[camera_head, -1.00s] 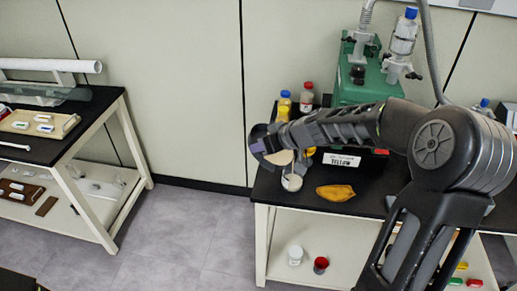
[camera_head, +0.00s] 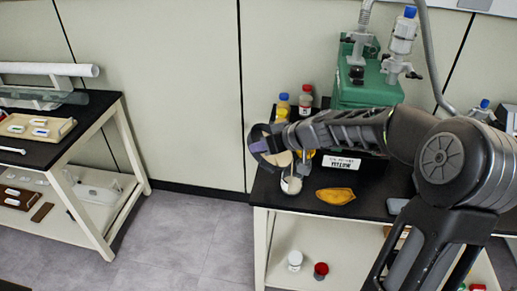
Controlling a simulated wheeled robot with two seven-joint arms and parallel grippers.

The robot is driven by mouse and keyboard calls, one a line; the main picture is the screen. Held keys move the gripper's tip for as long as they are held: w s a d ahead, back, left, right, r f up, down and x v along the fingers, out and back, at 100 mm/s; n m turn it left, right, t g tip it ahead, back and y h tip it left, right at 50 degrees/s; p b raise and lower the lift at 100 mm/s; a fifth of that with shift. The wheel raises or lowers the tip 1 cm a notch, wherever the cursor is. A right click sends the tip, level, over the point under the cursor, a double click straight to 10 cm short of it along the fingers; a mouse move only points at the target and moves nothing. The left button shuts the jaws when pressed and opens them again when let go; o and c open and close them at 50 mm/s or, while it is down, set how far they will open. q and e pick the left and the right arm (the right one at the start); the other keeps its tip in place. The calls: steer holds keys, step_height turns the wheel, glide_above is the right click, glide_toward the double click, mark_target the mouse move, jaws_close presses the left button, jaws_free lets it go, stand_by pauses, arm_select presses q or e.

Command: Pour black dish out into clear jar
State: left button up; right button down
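My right arm reaches in from the right. Its gripper (camera_head: 272,146) is over the left end of the black bench and appears closed on the black dish (camera_head: 257,133), whose dark rim shows beside the fingers. The dish is tilted, with tan material (camera_head: 279,159) showing at its lower side. The clear jar (camera_head: 291,185) stands upright on the bench just below the dish, with pale contents. A thin pale streak shows between dish and jar. The gripper partly hides the dish. My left gripper is not in view.
A yellow-orange piece (camera_head: 335,195) lies right of the jar, and a label sign (camera_head: 341,162) stands behind it. Bottles with red (camera_head: 306,98) and blue caps and a green machine (camera_head: 366,88) stand at the back. Another bench (camera_head: 95,118) is at left, across open floor.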

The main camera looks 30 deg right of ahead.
steer(key=shift+s+d+r+y+b, duration=0.2)
steer(key=shift+d+r+y+b, duration=0.15)
steer(key=shift+b, duration=0.85)
steer(key=shift+s+d+r+m+t+y+b, duration=0.45)
steer(key=shift+d+r+t+y+b, duration=0.35)
steer(key=shift+b, duration=3.35)
steer(key=shift+s+d+r+m+t+y+b, duration=0.25)
steer(key=shift+s+d+r+t+y+b, duration=0.45)
steer(key=shift+b, duration=3.05)
